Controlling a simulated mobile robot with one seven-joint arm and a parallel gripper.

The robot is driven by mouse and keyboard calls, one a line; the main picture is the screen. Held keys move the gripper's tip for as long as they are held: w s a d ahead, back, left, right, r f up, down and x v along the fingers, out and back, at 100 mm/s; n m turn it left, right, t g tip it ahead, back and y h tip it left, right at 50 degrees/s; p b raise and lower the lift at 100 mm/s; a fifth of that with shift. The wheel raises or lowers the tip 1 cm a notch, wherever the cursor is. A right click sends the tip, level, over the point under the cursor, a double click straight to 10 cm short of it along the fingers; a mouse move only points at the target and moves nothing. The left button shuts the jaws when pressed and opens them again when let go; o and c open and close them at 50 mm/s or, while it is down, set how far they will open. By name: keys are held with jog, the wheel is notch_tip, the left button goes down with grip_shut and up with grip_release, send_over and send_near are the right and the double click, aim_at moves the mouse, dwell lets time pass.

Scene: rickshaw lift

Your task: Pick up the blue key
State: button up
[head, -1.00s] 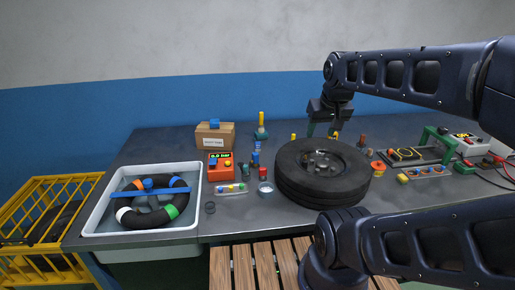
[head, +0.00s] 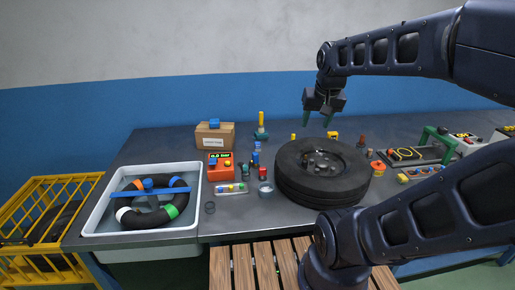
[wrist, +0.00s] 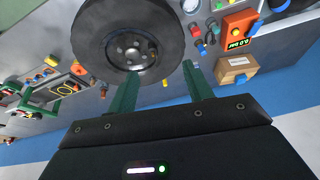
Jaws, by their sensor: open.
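No thing is clearly recognisable as a blue key. A small blue object (head: 214,123) lies on top of a cardboard box (head: 214,136), and shows in the wrist view (wrist: 241,79). Small blue pieces (head: 256,156) stand right of the orange gauge device; their shape is too small to tell. My gripper (head: 319,118) hangs above the back of the bench, behind the tire, with green fingers apart and nothing between them. In the wrist view, its fingers (wrist: 160,72) point towards the tire's edge, and the box is to their right.
A big black tire (head: 322,182) lies on the bench. A white basin (head: 93,213) with a ring tube is at the left. The orange device (head: 220,170) and a button strip (head: 231,189) are in the middle. A green-framed fixture (head: 436,140) is at the right.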

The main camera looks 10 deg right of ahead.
jog(key=w+a+m+g, duration=0.15)
jog(key=w+m, duration=0.25)
jog(key=w, duration=1)
jog(key=m+g, duration=0.3)
jog(key=m, duration=0.9)
send_over(258, 142)
notch_tip(258, 142, down, 24)
jog(key=shift+s+d+f, duration=0.1)
jog(key=shift+d+f, duration=0.05)
notch_tip(258, 142, down, 6)
jog(key=shift+r, duration=0.1)
jog(key=shift+a+f, duration=0.15)
jog(key=shift+f, duration=1.2)
jog(key=shift+a+f, duration=0.1)
jog(key=shift+f, duration=1.2)
jog(key=c, duration=1.1)
